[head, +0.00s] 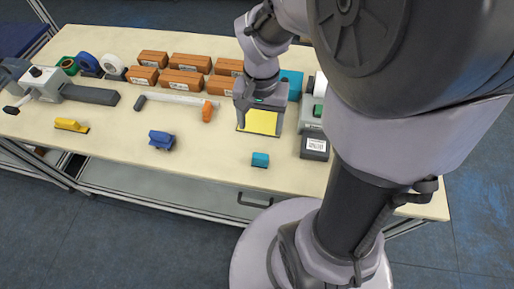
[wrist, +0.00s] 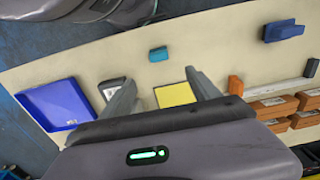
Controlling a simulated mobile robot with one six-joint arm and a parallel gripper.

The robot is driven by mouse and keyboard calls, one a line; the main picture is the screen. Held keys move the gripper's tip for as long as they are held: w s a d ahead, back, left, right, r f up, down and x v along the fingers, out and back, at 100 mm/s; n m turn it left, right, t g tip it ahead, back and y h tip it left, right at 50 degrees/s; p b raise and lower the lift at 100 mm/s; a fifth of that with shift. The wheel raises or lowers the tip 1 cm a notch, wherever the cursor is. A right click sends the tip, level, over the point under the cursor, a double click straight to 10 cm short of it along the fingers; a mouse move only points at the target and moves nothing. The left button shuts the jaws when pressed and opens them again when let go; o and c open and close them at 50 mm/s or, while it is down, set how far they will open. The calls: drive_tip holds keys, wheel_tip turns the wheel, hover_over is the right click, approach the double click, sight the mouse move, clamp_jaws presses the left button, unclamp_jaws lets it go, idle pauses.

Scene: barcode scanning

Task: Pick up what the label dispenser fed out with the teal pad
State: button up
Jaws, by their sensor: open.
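The teal pad (head: 260,159) is a small block lying alone near the table's front edge. It also shows in the wrist view (wrist: 158,53), beyond my fingertips. The grey label dispenser (head: 303,145) stands at the right of the table, with a white printed label (head: 316,145) at its front. In the wrist view the label (wrist: 110,92) is partly hidden by a finger. My gripper (head: 260,117) is open and empty above the yellow square (head: 262,124), behind the teal pad and left of the dispenser. The fingers also show in the wrist view (wrist: 160,83), well apart.
A blue tray (wrist: 54,104) lies beside the dispenser. A blue block (head: 161,141), a yellow tool (head: 70,125) and a bar with orange end (head: 207,112) lie leftward. Several brown boxes (head: 180,81) line the back. The table (head: 205,157) is clear between the blue block and teal pad.

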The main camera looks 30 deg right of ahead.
sight(260, 156)
wheel_tip(260, 156, down, 12)
drive_tip(key=b, duration=0.5)
wheel_tip(260, 156, down, 5)
drive_tip(key=b, duration=0.3)
drive_tip(key=shift+s+d+f, duration=0.1)
drive_tip(key=shift+s+f, duration=0.05)
drive_tip(key=shift+f, duration=0.05)
drive_tip(key=shift+r, duration=0.15)
